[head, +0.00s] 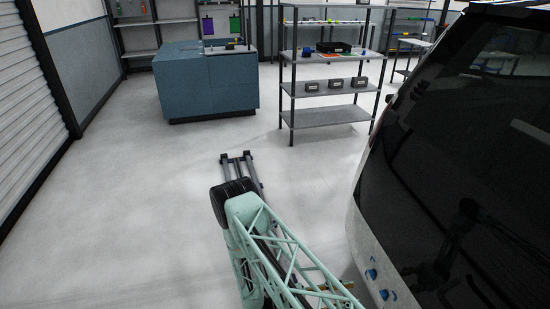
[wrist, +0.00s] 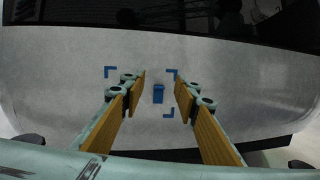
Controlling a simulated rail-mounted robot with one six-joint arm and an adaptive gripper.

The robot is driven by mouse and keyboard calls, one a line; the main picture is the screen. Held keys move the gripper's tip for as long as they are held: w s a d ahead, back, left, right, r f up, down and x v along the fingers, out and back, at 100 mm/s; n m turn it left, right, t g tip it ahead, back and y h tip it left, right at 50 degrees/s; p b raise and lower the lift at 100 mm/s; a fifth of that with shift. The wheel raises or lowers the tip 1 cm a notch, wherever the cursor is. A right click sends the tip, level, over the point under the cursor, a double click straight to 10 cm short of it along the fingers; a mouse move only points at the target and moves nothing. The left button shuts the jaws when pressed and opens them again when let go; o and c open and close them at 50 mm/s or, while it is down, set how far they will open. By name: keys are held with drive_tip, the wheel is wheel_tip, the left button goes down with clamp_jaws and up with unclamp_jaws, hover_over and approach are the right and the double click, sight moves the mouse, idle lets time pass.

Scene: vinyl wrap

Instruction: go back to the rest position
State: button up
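My gripper (wrist: 160,82) is open in the wrist view, its two orange-padded fingers well apart with nothing between the pads. It faces a white panel (wrist: 60,70) on the side of a vehicle. A small blue piece (wrist: 158,93) is on the panel, seen between the fingers and inside blue corner marks (wrist: 171,75). I cannot tell the exact gap between fingertips and panel. In the head view the green lattice arm is mine, stretched toward the vehicle's lower side, and mostly hides the gripper. The blue marks (head: 371,274) also show there.
The dark-windowed vehicle (head: 450,150) fills the right side, close to my arm. A shelf rack (head: 330,117) and a blue cabinet (head: 205,85) stand farther back. The pale floor (head: 140,190) on the left is clear up to a shutter wall (head: 22,100).

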drive_tip(key=s+r+m+g+y, duration=0.35)
drive_tip(key=r+m+y, duration=0.25)
drive_tip(key=r, duration=1.4)
drive_tip(key=s+r+m+g+y, duration=0.2)
drive_tip(key=r+m+g+y, duration=0.3)
drive_tip(key=r, duration=1.6)
drive_tip(key=s+a+r+m+t+y, duration=0.2)
drive_tip(key=s+r+m+t+y, duration=0.1)
drive_tip(key=s+r, duration=0.8)
drive_tip(key=s+a+r+m+t+y, duration=0.3)
drive_tip(key=s+r+t+y, duration=0.3)
drive_tip(key=s+r, duration=0.4)
drive_tip(key=shift+s+a+r+m+t+p, duration=0.2)
drive_tip(key=shift+s+r+m+t+p, duration=0.15)
drive_tip(key=shift+r+m+t, duration=0.4)
drive_tip(key=shift+f, duration=0.15)
idle(0.9)
